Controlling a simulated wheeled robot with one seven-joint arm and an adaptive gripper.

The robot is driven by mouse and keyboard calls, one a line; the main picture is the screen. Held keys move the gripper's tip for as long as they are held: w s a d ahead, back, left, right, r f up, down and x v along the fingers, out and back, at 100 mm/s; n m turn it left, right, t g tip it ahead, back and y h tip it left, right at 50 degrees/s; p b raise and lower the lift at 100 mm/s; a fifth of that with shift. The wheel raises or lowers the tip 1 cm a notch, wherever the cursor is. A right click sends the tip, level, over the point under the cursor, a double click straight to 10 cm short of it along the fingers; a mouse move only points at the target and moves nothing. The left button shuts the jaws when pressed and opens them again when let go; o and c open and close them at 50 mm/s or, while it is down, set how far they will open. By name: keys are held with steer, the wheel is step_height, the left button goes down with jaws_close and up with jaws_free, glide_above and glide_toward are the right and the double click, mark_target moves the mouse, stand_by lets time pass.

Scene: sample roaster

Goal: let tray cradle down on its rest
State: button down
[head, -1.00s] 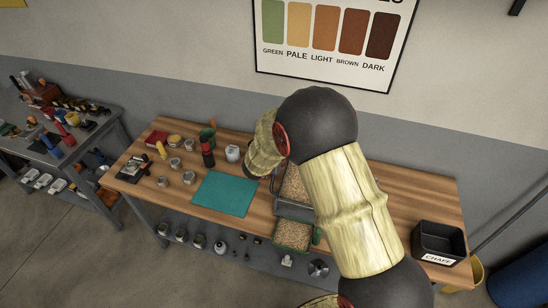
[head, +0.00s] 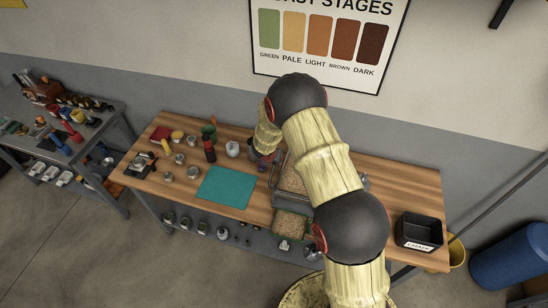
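A grey metal roaster unit with an upper bed of tan beans (head: 291,181) stands on the wooden bench, partly hidden behind my arm. At its front, a green-edged tray of tan beans (head: 291,225) sits low at the bench's front edge. A thin grey bar frame (head: 272,178) shows along the unit's left side; I cannot tell for sure whether it is the tray cradle or whether it is raised. My gripper (head: 262,157) is small and mostly hidden below my wrist, at the unit's back left. Its fingers and anything between them are not clear.
A teal mat (head: 221,187) lies left of the unit. Small metal cups (head: 166,173), a dark red-topped grinder (head: 209,149) and a white jar (head: 232,149) stand farther left and back. A black chaff bin (head: 419,232) stands at the right end. The bench between is clear.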

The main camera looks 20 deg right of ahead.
steer(key=shift+f, duration=0.1)
stand_by(0.3)
steer(key=c, duration=1.5)
jaws_free()
steer(key=v, duration=1.1)
steer(key=shift+s+a+r, duration=0.1)
steer(key=shift+s+r, duration=0.05)
steer(key=shift+r, duration=0.2)
